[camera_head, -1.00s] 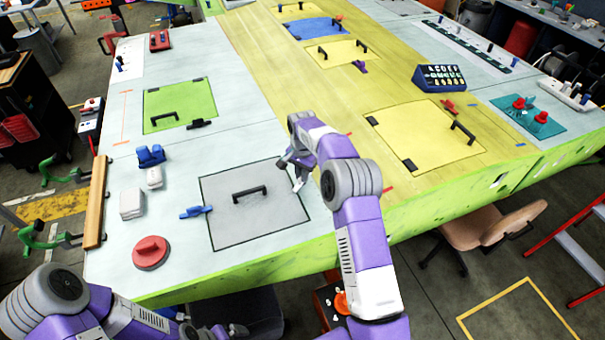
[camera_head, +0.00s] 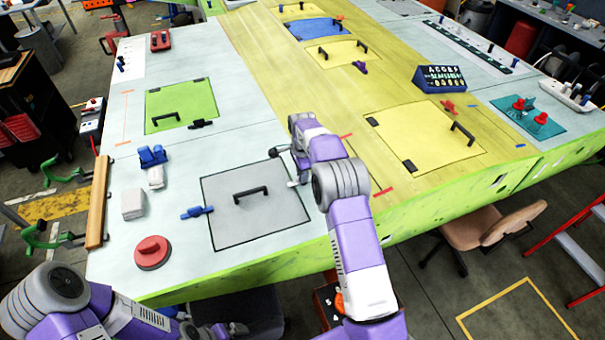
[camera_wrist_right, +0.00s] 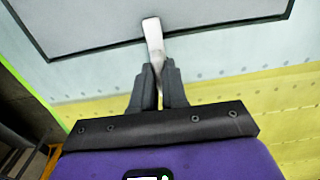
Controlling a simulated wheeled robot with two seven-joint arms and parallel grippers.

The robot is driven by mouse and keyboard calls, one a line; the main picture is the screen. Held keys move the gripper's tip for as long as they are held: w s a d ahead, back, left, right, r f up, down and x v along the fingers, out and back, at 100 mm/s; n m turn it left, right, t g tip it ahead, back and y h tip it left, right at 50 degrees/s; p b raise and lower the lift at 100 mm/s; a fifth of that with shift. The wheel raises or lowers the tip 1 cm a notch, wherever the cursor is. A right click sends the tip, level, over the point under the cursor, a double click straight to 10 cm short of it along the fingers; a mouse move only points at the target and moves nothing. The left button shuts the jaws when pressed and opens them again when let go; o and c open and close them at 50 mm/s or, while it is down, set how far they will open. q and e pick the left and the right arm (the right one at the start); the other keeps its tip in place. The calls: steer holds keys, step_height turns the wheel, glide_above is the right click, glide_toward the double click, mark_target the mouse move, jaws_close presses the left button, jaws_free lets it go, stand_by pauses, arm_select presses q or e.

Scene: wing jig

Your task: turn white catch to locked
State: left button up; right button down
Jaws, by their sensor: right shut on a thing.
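The white catch (camera_wrist_right: 153,38) shows in the right wrist view as a slim pale lever. It lies across the dark edge line of the grey panel (camera_head: 228,218), at the panel's right side in the head view. My right gripper (camera_wrist_right: 158,75) is shut on the catch's near end, with a dark finger on each side. In the head view my right gripper (camera_head: 288,167) is at the panel's upper right edge, and the catch is mostly hidden there. My left gripper (camera_head: 234,330) is low at the bottom edge, too small to read its jaws.
The grey panel has a black handle (camera_head: 250,194) and a blue catch (camera_head: 196,212) at its left edge. A red knob (camera_head: 152,252), a white block (camera_head: 133,204) and a blue clamp (camera_head: 152,156) stand to the left. A yellow panel (camera_head: 425,135) lies to the right.

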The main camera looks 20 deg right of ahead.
stand_by(0.4)
steer(key=c, duration=1.2)
jaws_free()
steer(key=shift+o, duration=0.2)
step_height(320, 180, up, 8)
steer(key=shift+f, duration=0.2)
